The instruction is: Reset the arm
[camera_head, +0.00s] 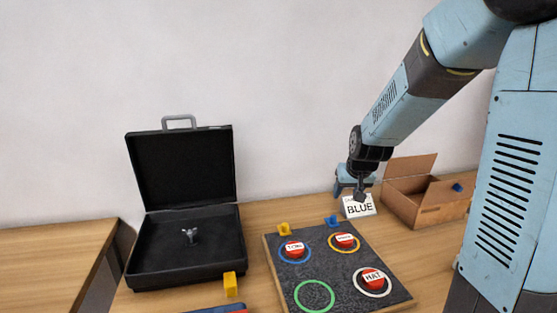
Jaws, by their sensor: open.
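My arm comes in from the upper right. My gripper (358,193) hangs above the back of the table, just in front of and partly over a white card reading "BLUE" (360,207). It is small in this view; its jaws are apart and I see nothing held between them.
An open black case (180,277) holds a small metal part (190,235). A dark board (330,270) carries red labelled buttons and coloured rings. Yellow block (230,284), yellow piece (284,229) and blue piece (331,221) sit nearby. An open cardboard box (432,210) stands right.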

